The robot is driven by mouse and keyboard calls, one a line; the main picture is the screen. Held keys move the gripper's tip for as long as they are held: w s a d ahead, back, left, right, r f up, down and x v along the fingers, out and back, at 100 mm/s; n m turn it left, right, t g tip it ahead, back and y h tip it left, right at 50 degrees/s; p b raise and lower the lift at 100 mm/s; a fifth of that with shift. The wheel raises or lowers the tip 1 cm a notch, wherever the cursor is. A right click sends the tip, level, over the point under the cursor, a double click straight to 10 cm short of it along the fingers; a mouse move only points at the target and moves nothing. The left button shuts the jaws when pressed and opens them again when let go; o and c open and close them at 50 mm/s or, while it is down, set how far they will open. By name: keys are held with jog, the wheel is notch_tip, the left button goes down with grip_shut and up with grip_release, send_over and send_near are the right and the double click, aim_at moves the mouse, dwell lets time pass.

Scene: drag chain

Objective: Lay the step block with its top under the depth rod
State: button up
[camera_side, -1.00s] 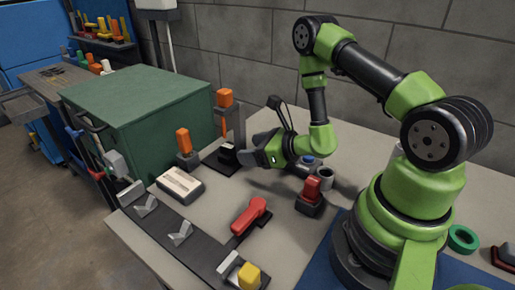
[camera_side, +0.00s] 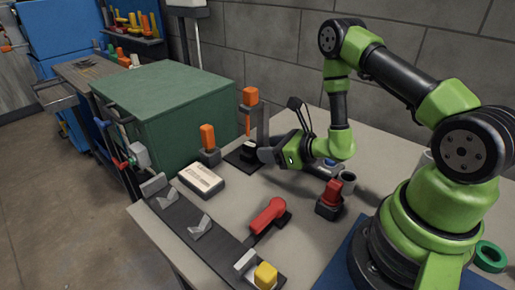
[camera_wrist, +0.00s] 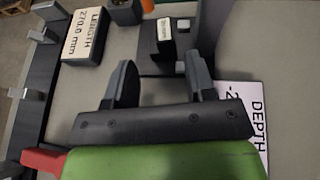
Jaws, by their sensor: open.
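The depth stand in the side view has a dark base plate (camera_side: 236,163) and an upright post with an orange top (camera_side: 250,96). A small black block with a pale face (camera_side: 248,149), which looks like the step block, sits on that plate; it also shows in the wrist view (camera_wrist: 159,47). A small pale grey piece (camera_wrist: 184,25) is beside it; I cannot tell whether this is the depth rod. My gripper (camera_side: 260,155) is low beside the block. In the wrist view my gripper (camera_wrist: 160,64) is open and empty, its fingers apart just short of the block.
A LENGTH readout box (camera_wrist: 86,37) lies left of the stand, and a DEPTH label (camera_wrist: 257,112) lies right of my fingers. A red-handled tool (camera_side: 268,215), a dark rail (camera_side: 195,228) and a green cabinet (camera_side: 165,95) are nearby.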

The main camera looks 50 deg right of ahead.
aim_at(249, 152)
jog(key=x, duration=0.7)
jog(key=shift+w+f, duration=0.1)
jog(key=shift+w, duration=0.05)
jog(key=c, duration=0.6)
jog(key=o, duration=0.9)
jog(key=shift+d, duration=0.1)
jog(key=v, duration=0.8)
jog(key=shift+s, duration=0.4)
jog(key=shift+s+r, duration=0.4)
jog(key=shift+s, duration=0.1)
